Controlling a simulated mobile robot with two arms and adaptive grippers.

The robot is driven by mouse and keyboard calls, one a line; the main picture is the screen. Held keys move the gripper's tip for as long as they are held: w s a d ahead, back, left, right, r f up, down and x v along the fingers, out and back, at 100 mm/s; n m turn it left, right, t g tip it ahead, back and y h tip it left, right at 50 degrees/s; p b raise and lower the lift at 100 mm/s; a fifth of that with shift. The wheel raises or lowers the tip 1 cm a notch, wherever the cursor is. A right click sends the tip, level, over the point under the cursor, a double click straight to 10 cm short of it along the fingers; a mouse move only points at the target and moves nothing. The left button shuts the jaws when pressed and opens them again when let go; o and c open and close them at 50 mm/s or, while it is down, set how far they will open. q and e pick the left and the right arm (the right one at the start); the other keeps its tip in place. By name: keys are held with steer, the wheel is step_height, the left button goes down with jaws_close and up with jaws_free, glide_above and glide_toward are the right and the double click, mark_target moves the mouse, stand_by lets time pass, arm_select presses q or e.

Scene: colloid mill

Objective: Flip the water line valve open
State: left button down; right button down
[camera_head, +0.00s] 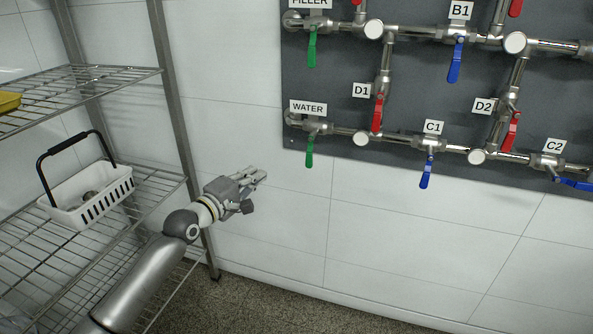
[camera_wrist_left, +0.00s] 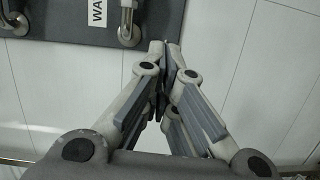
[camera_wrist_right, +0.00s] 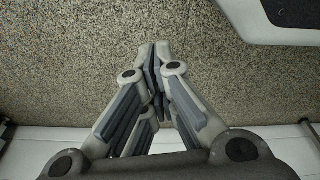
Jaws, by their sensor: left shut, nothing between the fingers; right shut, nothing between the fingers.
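The water line valve has a green handle (camera_head: 309,150) hanging down below the WATER label (camera_head: 308,108) on the dark pipe panel. Part of that label (camera_wrist_left: 97,12) and nearby pipe ends show at the top left of the left wrist view. My left gripper (camera_head: 262,177) is in front of the white wall, below and left of the green handle and apart from it. Its fingers (camera_wrist_left: 162,50) are shut and empty. My right gripper (camera_wrist_right: 153,52) shows only in its own wrist view, shut and empty, over the speckled floor.
A wire shelf (camera_head: 150,180) at the left holds a white basket (camera_head: 95,195) with a black handle. Other valves hang nearby: a green one (camera_head: 312,50) under FILLER, red D1 (camera_head: 377,114), blue C1 (camera_head: 426,174). The wall below the panel is clear.

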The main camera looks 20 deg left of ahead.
mark_target(309, 160)
arm_select(q)
steer(key=shift+d+r, duration=0.15)
steer(key=shift+r, duration=0.15)
